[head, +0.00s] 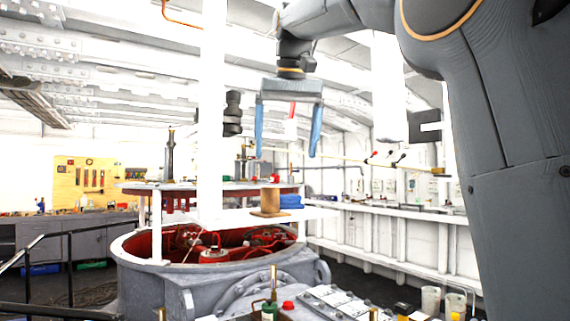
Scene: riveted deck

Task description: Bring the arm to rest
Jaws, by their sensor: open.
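My arm reaches in from the upper right of the head view. My gripper (287,148) hangs from it, pointing down, with two blue fingers spread apart.
A large round grey housing (160,275) with red parts inside is below. Blue items (290,201) lie right of the spool. A white post (213,110) stands left of my gripper. Bottles, cups (431,300) and small items crowd the lower right. A black railing (68,262) is at left.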

